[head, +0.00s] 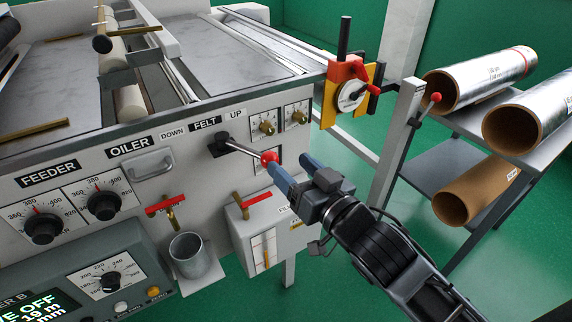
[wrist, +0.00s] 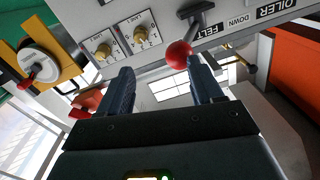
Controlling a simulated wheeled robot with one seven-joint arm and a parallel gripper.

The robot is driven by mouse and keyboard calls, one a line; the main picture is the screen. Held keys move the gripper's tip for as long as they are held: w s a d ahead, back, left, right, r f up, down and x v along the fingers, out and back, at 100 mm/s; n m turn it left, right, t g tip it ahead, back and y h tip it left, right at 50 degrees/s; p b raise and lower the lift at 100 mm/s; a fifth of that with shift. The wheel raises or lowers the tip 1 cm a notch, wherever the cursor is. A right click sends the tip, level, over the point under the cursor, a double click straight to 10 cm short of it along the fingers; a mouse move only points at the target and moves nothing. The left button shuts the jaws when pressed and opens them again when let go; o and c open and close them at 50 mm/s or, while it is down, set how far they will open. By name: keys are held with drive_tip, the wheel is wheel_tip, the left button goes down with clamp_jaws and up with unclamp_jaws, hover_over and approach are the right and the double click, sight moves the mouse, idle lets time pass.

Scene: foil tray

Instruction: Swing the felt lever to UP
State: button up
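The felt lever (head: 242,149) is a silver rod with a red ball knob (head: 268,158). It comes out of a black pivot (head: 218,145) below the DOWN, FELT and UP labels, and in the head view it points right and slightly down. In the wrist view the red knob (wrist: 178,54) is at the fingertips, close to the right-hand finger. My gripper (head: 281,170) has its blue-grey fingers at the knob in the head view. The wrist view shows my gripper (wrist: 160,75) with its fingers wide apart. I cannot tell whether a finger touches the knob.
Two brass dials (wrist: 120,40) sit beside the lever on the panel. A yellow bracket (head: 330,103) with a red-handled dial is at the panel's right corner. A metal cup (head: 188,257) and a white box (head: 268,232) are below. Foil rolls (head: 480,78) lie on a rack at right.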

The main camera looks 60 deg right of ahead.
drive_tip(key=shift+s, duration=0.9)
drive_tip(key=shift+r, duration=0.1)
drive_tip(key=b+v, duration=0.2)
drive_tip(key=v, duration=0.5)
drive_tip(key=shift+s+a, duration=0.2)
drive_tip(key=shift+s, duration=0.2)
